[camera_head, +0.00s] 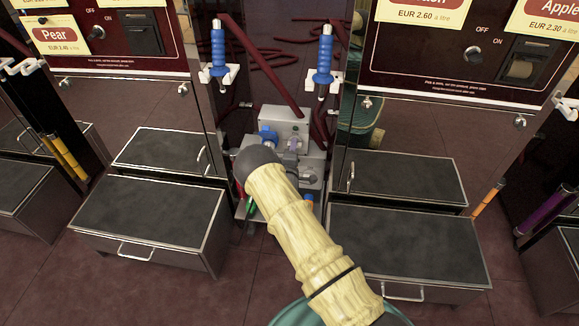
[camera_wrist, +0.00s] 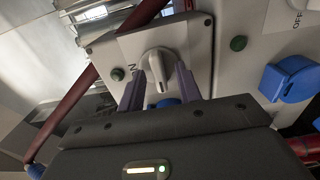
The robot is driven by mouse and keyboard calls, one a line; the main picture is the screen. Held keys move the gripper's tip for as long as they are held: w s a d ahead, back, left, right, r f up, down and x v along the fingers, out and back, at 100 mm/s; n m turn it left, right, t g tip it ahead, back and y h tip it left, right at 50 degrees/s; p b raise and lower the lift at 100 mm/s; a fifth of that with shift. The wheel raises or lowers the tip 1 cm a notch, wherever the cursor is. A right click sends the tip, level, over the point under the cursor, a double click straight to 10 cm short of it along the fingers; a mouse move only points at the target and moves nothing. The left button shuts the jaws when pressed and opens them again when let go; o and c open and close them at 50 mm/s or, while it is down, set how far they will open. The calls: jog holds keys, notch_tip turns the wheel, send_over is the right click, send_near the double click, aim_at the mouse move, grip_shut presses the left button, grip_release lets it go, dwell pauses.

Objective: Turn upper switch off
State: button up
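The upper switch (camera_wrist: 158,70) is a pale rotary knob on a light grey box (camera_wrist: 110,48), seen close in the wrist view. A partly hidden label ending in N is at its left. The same grey box (camera_head: 290,122) shows in the middle of the head view, on the pump unit between the two cabinets. My gripper (camera_wrist: 160,74) is open, its two dark purple fingers on either side of the knob. I cannot tell whether they touch it. In the head view my arm covers most of the gripper and the lower unit.
A blue part (camera_wrist: 290,78) and another knob marked OFF (camera_wrist: 300,4) are at the right in the wrist view. A dark red pipe (camera_wrist: 80,95) runs at the left. Two blue-handled nozzles (camera_head: 218,50) hang above the unit. Low dark-topped steps (camera_head: 150,210) flank it.

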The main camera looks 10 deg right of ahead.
jog(key=p+v, duration=0.3)
jog(key=v, duration=1.3)
jog(key=shift+s+a+p, duration=0.15)
jog(key=shift+s+p, duration=0.2)
jog(key=shift+p, duration=0.05)
jog(key=shift+w+r, duration=0.1)
notch_tip(320, 180, up, 11)
jog(key=s+d+m+g+y, duration=0.2)
jog(key=m+g+y, duration=0.1)
jog(key=m+g, duration=0.65)
jog(key=s+d+r+m+g+y, duration=0.1)
jog(key=s+d+r+m+g, duration=0.1)
jog(key=s+r, duration=0.65)
jog(key=s+d+r+m+g+y, duration=0.1)
jog(key=s+r+m+g+y, duration=0.2)
jog(key=s, duration=1)
notch_tip(320, 180, up, 35)
jog(key=h+p, duration=0.1)
jog(key=p, duration=3.2)
jog(key=shift+s, duration=0.25)
